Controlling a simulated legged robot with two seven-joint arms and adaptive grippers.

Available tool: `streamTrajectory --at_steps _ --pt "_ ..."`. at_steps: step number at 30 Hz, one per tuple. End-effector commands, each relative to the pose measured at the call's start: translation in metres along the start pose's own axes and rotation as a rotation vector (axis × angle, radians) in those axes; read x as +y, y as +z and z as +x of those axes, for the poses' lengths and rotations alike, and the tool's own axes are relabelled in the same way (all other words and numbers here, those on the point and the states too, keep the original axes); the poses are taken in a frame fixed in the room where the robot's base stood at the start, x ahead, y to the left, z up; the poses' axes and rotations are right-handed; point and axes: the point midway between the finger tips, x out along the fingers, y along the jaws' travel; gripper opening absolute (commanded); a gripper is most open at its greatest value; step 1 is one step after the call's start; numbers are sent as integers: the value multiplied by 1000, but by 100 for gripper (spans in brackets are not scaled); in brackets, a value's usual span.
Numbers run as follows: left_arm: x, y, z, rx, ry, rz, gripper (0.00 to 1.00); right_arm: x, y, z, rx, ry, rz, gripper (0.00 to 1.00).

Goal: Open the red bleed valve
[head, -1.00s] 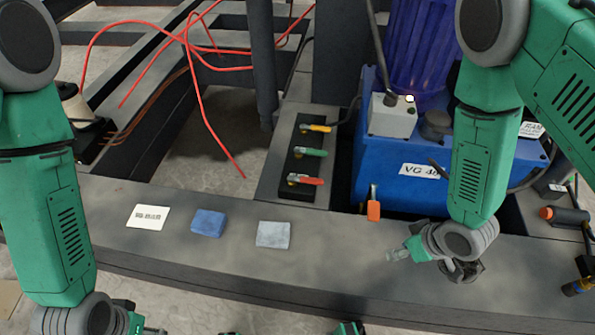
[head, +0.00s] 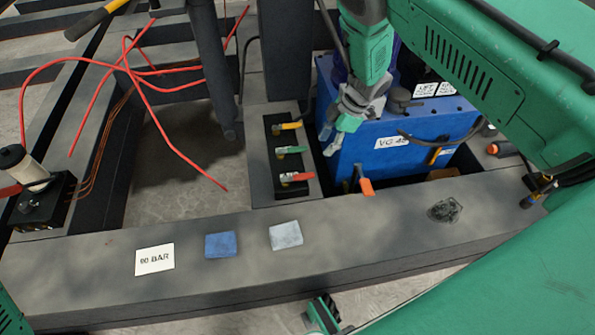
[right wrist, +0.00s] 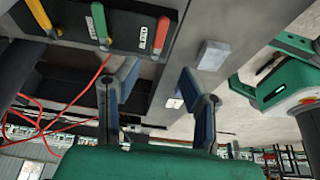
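The red bleed valve lever (head: 298,176) is the nearest of three on a black valve block (head: 290,190), and points right in the head view. In the right wrist view the red lever (right wrist: 161,34) is at the upper middle, beside a label reading BLEED. My right gripper (head: 327,143) is to the right of the block, in front of the blue pump unit, apart from the red lever. In the right wrist view its two fingers (right wrist: 160,85) are spread, with nothing between them. My left gripper cannot be made out.
Yellow (head: 289,126) and green (head: 292,150) levers sit beyond the red one. The blue pump unit (head: 400,150) stands right of the block.

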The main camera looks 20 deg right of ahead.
Motion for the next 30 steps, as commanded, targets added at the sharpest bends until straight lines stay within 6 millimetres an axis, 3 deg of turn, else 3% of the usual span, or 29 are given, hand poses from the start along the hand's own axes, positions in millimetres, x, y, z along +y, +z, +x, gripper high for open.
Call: streamTrajectory --at_steps 5,18,24,30 --pt "0 1 10 0 0 0 50 -2 -2 22 -5 -3 -3 36" --pt "0 2 45 0 0 0 50 -1 -2 112 -6 0 -3 36" --pt "0 3 53 0 0 0 50 -1 -3 133 -5 0 -2 36" --pt "0 3 54 0 0 0 50 -1 -3 137 -5 1 -2 36"
